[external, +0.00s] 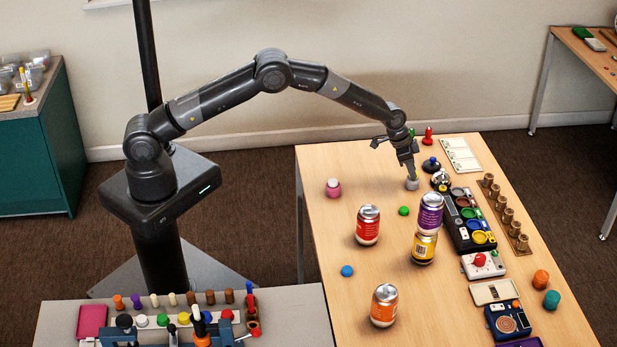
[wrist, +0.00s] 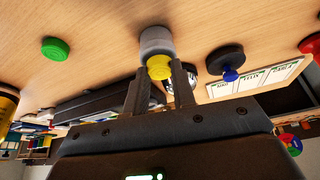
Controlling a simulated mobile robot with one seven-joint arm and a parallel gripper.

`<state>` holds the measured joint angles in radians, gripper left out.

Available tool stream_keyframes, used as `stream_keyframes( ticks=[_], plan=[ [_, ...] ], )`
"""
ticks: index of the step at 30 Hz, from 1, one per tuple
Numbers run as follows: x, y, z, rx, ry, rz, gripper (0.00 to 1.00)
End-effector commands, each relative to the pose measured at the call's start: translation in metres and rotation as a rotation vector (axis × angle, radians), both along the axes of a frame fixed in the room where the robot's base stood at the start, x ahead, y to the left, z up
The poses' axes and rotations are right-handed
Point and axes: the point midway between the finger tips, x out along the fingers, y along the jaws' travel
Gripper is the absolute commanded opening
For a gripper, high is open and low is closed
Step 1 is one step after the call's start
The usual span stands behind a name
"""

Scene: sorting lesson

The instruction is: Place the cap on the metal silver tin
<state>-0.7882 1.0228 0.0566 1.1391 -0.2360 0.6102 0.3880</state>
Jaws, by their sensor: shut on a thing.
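The silver tin (external: 412,185) stands upright on the table below my gripper (external: 409,168). In the wrist view the tin (wrist: 155,40) is a short grey cylinder just beyond my fingertips (wrist: 160,72). The fingers are shut on a small yellow cap (wrist: 159,67), which lines up with the tin's top. I cannot tell whether the cap rests on the tin or sits slightly above it. The cap is too small to make out in the external view.
A green disc (external: 403,211), a pink pot (external: 333,189) and a red can (external: 367,225) stand nearby. A dark pot with a blue knob (external: 430,164) and a black tray (external: 462,212) lie to the right.

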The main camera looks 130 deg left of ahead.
Motion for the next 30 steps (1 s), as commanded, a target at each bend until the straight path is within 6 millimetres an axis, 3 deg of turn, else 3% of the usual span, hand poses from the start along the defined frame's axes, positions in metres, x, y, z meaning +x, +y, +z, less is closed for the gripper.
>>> stream_keyframes(
  ticks=[11, 12, 18, 30],
  plan=[
    [0.0002, 0.0, -0.0052, 0.0, -0.001, 0.001, 0.03],
    [0.0003, 0.0001, -0.0044, 0.001, -0.002, 0.0, 0.27],
    [0.0004, 0.0, -0.0042, 0.001, -0.002, 0.0, 0.43],
    [-0.0012, -0.0009, 0.0046, 0.001, -0.003, 0.001, 0.45]
  ],
)
